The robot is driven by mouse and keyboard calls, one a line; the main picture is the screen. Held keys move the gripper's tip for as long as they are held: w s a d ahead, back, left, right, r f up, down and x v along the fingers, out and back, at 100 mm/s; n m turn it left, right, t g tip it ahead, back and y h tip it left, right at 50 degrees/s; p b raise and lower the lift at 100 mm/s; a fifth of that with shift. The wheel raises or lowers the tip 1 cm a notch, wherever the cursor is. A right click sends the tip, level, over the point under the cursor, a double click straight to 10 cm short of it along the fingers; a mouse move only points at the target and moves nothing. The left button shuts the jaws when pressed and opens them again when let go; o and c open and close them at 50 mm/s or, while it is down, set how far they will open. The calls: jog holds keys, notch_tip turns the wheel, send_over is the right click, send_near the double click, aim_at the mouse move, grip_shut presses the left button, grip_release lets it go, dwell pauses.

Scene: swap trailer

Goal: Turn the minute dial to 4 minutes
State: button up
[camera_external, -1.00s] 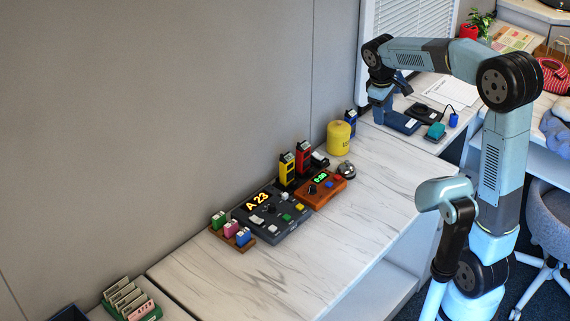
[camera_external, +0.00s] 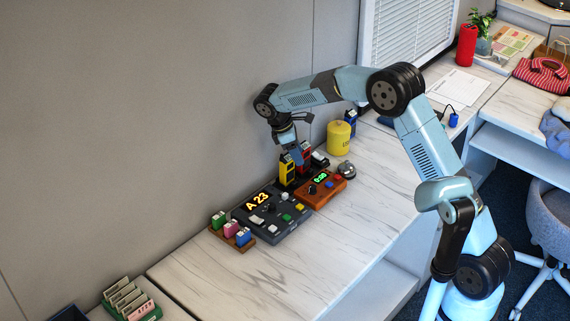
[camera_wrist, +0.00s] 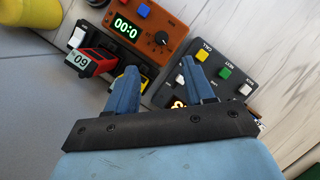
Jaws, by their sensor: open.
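The brown timer box (camera_external: 307,196) stands on the white marbled counter, right of the dark grey panel. In the wrist view the timer box (camera_wrist: 172,45) is at the top, with a lit green display (camera_wrist: 126,26) reading 00:0 in part. The black minute dial (camera_wrist: 162,38) with a pale pointer mark sits beside the display. My gripper (camera_wrist: 162,70) is open and empty, its two blue fingers pointing toward the gap between the timer and the dark panel. In the external view my gripper (camera_external: 297,157) is above the yellow and red devices, short of the timer.
The dark panel (camera_external: 285,229) shows A 23. A yellow device (camera_external: 286,172) and red device (camera_wrist: 89,60) stand close to my fingers. A silver bell (camera_external: 346,170) and yellow canister (camera_external: 339,138) are farther right. The front of the counter (camera_external: 330,238) is clear.

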aim_at(312, 186)
jog(key=x, duration=1.4)
jog(key=shift+a+f, duration=0.1)
jog(key=shift+a, duration=0.05)
jog(key=shift+c, duration=0.5)
grip_shut()
